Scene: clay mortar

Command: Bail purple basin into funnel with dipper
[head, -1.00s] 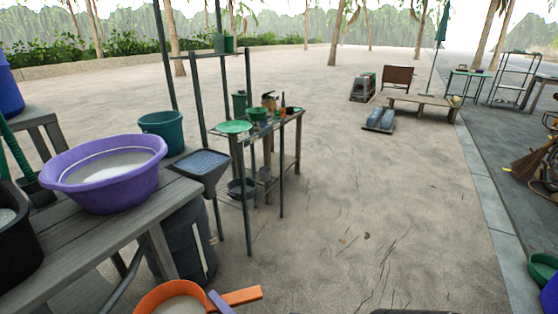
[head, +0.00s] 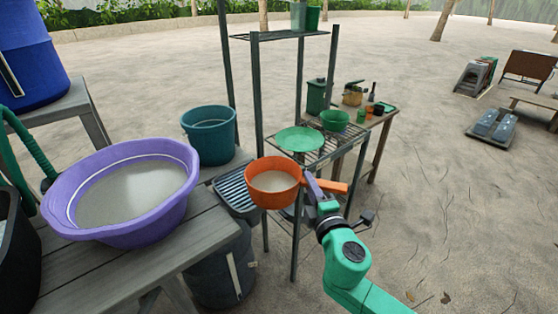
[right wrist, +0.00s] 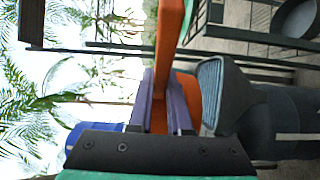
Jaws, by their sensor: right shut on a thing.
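The purple basin (head: 160,228) stands on the grey wooden bench at left and holds greyish liquid. The orange dipper (head: 272,202) has pale greyish liquid in its bowl and looks about level. My right gripper (head: 316,187) is shut on the dipper's handle; the wrist view shows the orange handle (right wrist: 172,35) between the purple fingers. The dark grey funnel (head: 233,192), with a ribbed top, is at the bench's right end, above a dark barrel. The dipper overlaps the funnel's right side in the head view; its height above it is unclear. My left gripper is out of view.
A teal bucket (head: 209,136) stands behind the funnel. A metal rack with a green plate (head: 300,139) is just behind the dipper. A blue barrel (head: 32,60) and a black tub (head: 14,250) are at left. Open sandy ground lies to the right.

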